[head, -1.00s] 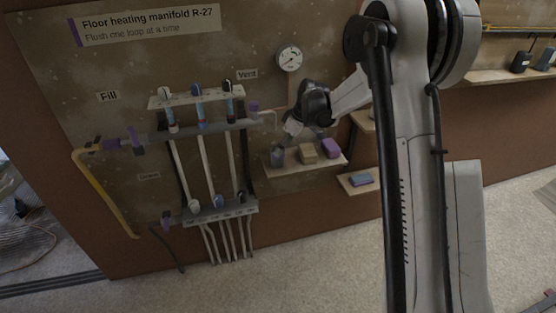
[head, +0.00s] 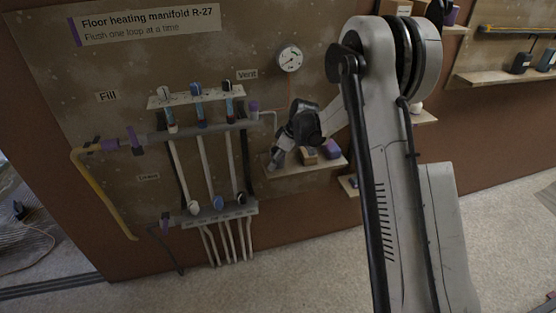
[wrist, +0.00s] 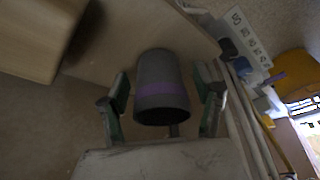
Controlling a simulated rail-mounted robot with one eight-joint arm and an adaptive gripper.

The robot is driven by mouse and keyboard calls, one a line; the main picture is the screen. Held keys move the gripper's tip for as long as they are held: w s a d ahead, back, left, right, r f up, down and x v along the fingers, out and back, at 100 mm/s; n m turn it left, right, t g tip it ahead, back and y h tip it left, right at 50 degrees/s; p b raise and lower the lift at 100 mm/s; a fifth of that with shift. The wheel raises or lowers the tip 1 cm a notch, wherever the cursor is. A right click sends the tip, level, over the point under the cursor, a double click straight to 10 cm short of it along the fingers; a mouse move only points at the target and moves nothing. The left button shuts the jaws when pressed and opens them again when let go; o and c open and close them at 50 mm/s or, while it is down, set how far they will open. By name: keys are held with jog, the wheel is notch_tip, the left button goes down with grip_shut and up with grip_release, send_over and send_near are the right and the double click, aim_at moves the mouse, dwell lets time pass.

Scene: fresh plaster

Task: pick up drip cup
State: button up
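The drip cup (wrist: 162,80) is a grey cup with a purple band. In the wrist view it sits between the two green-padded fingers of my gripper (wrist: 163,92), with a visible gap on each side. The fingers are open around it and do not appear to touch it. In the head view my gripper (head: 277,158) is at the left end of a small wall shelf (head: 305,168). The cup cannot be made out clearly there behind the gripper.
A tan block (head: 309,156) and a purple block (head: 331,148) stand on the same shelf, right of my gripper. The manifold pipes (head: 207,165) are close on the left. A pressure gauge (head: 289,58) hangs above. Another shelf (head: 348,186) is lower right.

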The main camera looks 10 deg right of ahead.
jog(key=c, duration=1)
jog(key=shift+c, duration=0.2)
jog(key=shift+r, duration=0.15)
